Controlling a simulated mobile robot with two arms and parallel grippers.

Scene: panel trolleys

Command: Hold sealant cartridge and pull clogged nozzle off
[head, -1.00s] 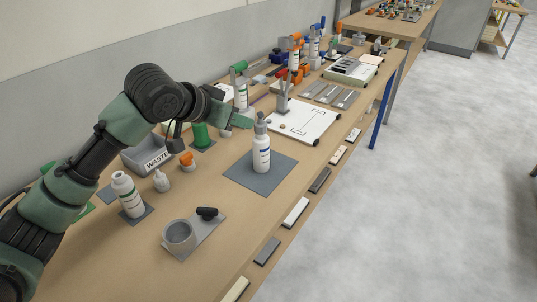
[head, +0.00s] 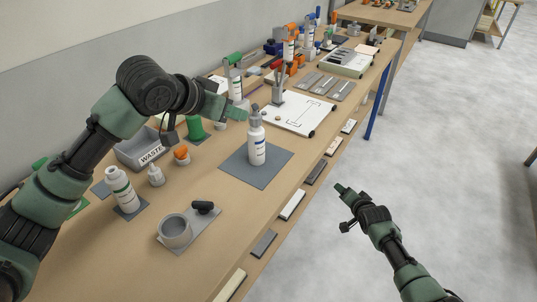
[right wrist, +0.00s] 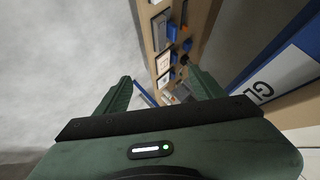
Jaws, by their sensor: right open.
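The sealant cartridge (head: 257,151) is a white bottle with blue marking, standing upright on a dark grey mat (head: 236,160) in the head view. A grey nozzle (head: 254,116) sits on its top. My left gripper (head: 240,113) is just left of the nozzle, with its fingers pointing towards it. I cannot tell whether its fingers touch the nozzle or how wide they stand. My right gripper (head: 342,189) is out over the floor, right of the bench and away from the cartridge. The right wrist view shows its two fingers apart with nothing between them (right wrist: 162,90).
A grey waste bin (head: 139,154), a white bottle (head: 120,190), a small nozzle bottle (head: 156,175) and a grey cup holder (head: 176,231) stand on the left of the bench. A white panel (head: 298,115) lies behind the mat. The floor (head: 440,150) to the right is clear.

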